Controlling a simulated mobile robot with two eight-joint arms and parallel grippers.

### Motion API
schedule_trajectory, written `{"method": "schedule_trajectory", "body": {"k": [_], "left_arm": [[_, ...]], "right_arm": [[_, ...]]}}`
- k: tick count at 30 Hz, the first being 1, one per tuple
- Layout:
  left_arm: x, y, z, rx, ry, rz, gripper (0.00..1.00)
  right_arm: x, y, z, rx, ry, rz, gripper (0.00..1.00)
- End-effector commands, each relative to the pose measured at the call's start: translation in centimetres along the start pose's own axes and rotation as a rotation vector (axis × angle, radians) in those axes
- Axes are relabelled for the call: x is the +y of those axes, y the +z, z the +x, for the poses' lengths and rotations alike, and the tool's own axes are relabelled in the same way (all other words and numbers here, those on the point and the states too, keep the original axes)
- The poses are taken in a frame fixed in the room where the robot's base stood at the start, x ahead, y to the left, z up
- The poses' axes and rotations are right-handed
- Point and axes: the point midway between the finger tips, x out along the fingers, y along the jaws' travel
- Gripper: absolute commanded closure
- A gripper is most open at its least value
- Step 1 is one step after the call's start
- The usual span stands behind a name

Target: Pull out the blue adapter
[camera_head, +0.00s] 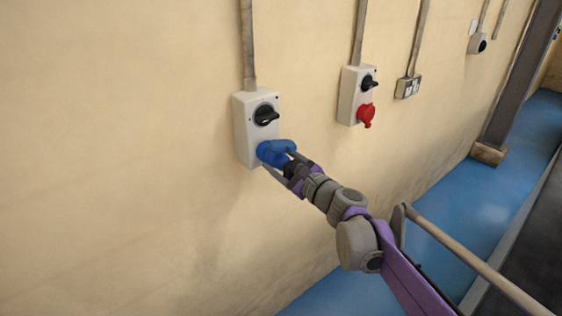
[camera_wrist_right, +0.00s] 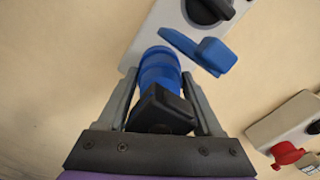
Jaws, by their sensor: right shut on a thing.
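The blue adapter (camera_head: 270,152) is at the lower part of the white switch box (camera_head: 242,125) on the wall. In the right wrist view the adapter (camera_wrist_right: 160,64) is a blue cylinder with a black block at its near end. My right gripper (camera_head: 281,162) is shut on the adapter, with one finger on each side of it; it also shows in the wrist view (camera_wrist_right: 160,78). A blue flap (camera_wrist_right: 214,55) stands open beside the adapter. The adapter's far end is hidden, so I cannot tell whether it sits in the socket. My left gripper is not in view.
A black rotary knob (camera_head: 265,114) is above the adapter. A second white box (camera_head: 350,95) with a red plug (camera_head: 366,114) is to the right, then a small outlet box (camera_head: 408,87). The blue floor (camera_head: 440,190) is below. The wall left of the box is bare.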

Motion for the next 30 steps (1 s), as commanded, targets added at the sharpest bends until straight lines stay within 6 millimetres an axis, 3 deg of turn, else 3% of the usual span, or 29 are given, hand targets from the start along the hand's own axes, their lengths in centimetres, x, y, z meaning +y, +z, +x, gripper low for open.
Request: {"method": "schedule_trajectory", "body": {"k": [30], "left_arm": [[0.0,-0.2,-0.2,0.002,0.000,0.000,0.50]], "right_arm": [[0.0,0.0,-2.7,0.000,0.000,-0.001,1.00]]}}
